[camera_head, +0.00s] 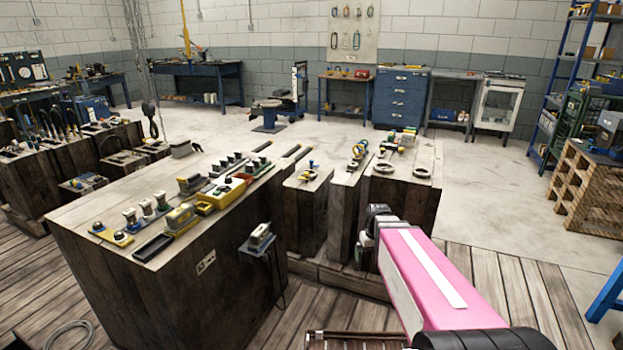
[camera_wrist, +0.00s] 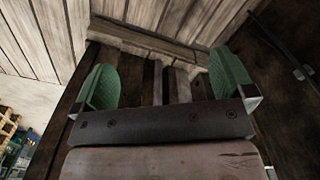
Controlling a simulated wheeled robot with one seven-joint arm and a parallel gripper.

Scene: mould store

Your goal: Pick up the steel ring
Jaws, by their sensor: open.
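Two pale rings lie flat on top of the rightmost wooden block: one ring (camera_head: 384,168) on the left and another ring (camera_head: 422,172) on the right. They look greyish and small, and I cannot tell which is steel. My gripper (camera_wrist: 166,78) is open and empty, its two green-padded fingers wide apart. In the head view my pink arm reaches in from the lower right, and its end is low, in front of the block and below its top. No ring shows in the wrist view, only dark wood and planks.
A large wooden block (camera_head: 85,222) at left carries several tools and a yellow box (camera_head: 222,193). Narrower blocks with small items (camera_head: 308,175) stand between. A wooden pallet stack (camera_head: 588,190) and shelving stand right. Concrete floor (camera_head: 490,195) is clear behind the blocks.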

